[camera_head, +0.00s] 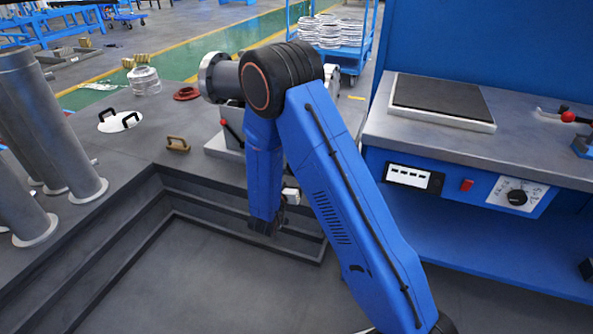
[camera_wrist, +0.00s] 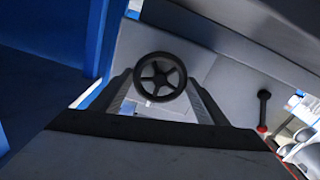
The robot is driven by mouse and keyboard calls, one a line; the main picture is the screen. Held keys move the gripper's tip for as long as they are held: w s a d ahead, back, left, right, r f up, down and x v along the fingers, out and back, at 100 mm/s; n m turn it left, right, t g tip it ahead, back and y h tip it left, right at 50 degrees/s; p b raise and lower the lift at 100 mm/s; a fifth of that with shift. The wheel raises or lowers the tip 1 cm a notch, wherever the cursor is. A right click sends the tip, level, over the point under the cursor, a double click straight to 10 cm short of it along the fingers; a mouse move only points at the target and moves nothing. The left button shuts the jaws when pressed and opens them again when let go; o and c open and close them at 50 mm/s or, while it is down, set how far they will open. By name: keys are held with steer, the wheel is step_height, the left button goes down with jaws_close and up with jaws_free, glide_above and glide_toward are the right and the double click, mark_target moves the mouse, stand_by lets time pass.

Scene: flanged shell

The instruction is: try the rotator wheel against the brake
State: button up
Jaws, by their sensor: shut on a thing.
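The rotator wheel (camera_wrist: 160,57), a black spoked handwheel, is in the middle of the wrist view. My gripper (camera_wrist: 160,96) reaches toward it, with one grey finger on each side, and is shut on it. The exact contact at the rim is hard to make out. A black lever (camera_wrist: 264,104) with a red collar, perhaps the brake, stands to the right of the wheel, apart from the fingers. A similar black and red lever (camera_head: 232,134) shows left of my arm in the head view. There the wheel and my fingertips are hidden by my arm.
A stepped pit edge (camera_head: 170,200) lies below. Grey upright cylinders (camera_head: 45,120) stand at left. A deck plate with black handles (camera_head: 118,121) and a red ring (camera_head: 187,93) lie on the deck. A blue bench with a control panel (camera_head: 405,177) is at right.

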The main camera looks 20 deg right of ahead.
steer(key=shift+m, duration=1.2)
steer(key=o, duration=1.6)
steer(key=shift+o, duration=0.2)
steer(key=shift+s, duration=0.1)
steer(key=v, duration=0.7)
